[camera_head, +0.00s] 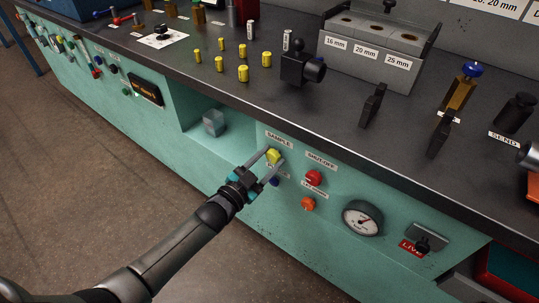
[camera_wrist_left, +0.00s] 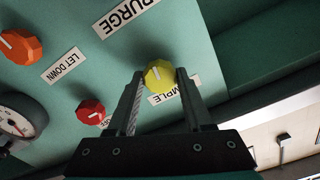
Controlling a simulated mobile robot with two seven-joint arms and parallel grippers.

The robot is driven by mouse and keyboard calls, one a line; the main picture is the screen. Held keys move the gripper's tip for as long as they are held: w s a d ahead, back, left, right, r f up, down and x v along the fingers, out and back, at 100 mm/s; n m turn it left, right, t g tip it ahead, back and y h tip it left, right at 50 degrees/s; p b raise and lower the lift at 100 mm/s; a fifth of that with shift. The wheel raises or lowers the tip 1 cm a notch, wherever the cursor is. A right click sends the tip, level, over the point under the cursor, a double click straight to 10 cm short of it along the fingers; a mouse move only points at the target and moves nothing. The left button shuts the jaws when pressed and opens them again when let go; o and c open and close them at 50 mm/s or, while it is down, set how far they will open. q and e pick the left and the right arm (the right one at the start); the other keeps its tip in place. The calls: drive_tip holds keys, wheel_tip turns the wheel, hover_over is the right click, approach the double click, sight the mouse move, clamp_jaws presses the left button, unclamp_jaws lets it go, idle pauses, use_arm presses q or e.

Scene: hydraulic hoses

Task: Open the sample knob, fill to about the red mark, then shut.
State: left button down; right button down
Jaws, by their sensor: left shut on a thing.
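The yellow sample knob (camera_head: 274,156) sits on the green front panel under the SAMPLE label (camera_head: 279,140). My left gripper (camera_head: 272,163) has its two fingers on either side of it, shut on it. In the left wrist view the yellow knob (camera_wrist_left: 159,76) is between the fingertips, and a short white line shows on its face. A clear faceted jar (camera_head: 213,122) stands in the recess left of the knob. I cannot make out a red mark or any liquid level on it. My right gripper is not in view.
A red knob (camera_head: 314,178) labelled SHUTOFF, an orange knob (camera_head: 308,204) and a blue knob (camera_head: 273,181) are close by. A round gauge (camera_head: 362,219) and a LIVE lever (camera_head: 424,244) are further right. The dark bench top above holds fittings and tools.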

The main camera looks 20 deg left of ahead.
use_arm(q)
drive_tip(key=shift+n+p, duration=0.35)
drive_tip(key=shift+n, duration=0.55)
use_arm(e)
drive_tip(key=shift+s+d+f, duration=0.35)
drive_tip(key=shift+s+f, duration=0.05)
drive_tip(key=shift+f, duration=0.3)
use_arm(q)
drive_tip(key=shift+f, duration=0.1)
drive_tip(key=shift+c, duration=1.5)
unclamp_jaws()
drive_tip(key=shift+s, duration=0.1)
drive_tip(key=shift+s+a, duration=0.15)
drive_tip(key=shift+s, duration=0.05)
drive_tip(key=p+v, duration=0.4)
drive_tip(key=v, duration=1)
drive_tip(key=shift+s, duration=0.3)
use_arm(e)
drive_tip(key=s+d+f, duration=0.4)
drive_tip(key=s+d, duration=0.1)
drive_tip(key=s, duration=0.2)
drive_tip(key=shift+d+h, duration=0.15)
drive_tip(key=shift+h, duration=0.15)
